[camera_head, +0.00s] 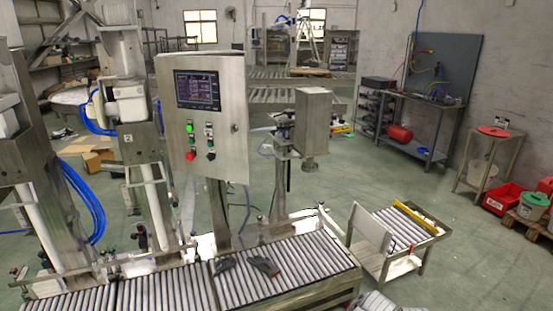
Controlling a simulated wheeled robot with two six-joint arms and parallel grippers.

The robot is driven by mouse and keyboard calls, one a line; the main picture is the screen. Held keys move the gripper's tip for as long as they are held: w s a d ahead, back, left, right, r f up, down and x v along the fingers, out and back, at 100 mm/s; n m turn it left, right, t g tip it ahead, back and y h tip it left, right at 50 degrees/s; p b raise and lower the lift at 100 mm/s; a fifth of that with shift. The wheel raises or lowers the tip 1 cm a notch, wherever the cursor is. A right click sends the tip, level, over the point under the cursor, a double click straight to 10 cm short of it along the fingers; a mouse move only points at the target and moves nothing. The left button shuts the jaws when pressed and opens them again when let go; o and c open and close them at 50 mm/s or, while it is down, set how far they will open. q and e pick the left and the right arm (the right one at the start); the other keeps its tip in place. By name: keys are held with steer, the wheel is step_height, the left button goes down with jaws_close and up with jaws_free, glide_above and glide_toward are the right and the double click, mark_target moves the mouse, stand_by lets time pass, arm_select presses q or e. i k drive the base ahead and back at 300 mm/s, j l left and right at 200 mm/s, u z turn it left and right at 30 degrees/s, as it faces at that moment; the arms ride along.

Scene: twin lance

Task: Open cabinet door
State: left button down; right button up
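A grey metal control cabinet (222,148) stands upright in the middle left, above a roller conveyor. Its front door appears shut. The door carries a dark display screen (197,90) at the top, with green, black and red buttons (191,156) below. A small dark latch or lock (235,128) sits near the door's right edge. The door's hinge side cannot be made out. Neither of my grippers can be identified in this view.
A roller conveyor (300,262) runs along the front, with two small dark items (263,266) on it. A metal filling head (313,115) stands right of the cabinet. A small roller cart (372,243) is farther right. Green floor (465,262) is open beyond it.

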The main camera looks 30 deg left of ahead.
mark_target(230, 153)
steer(key=i, duration=1.3)
steer(key=u, duration=1.2)
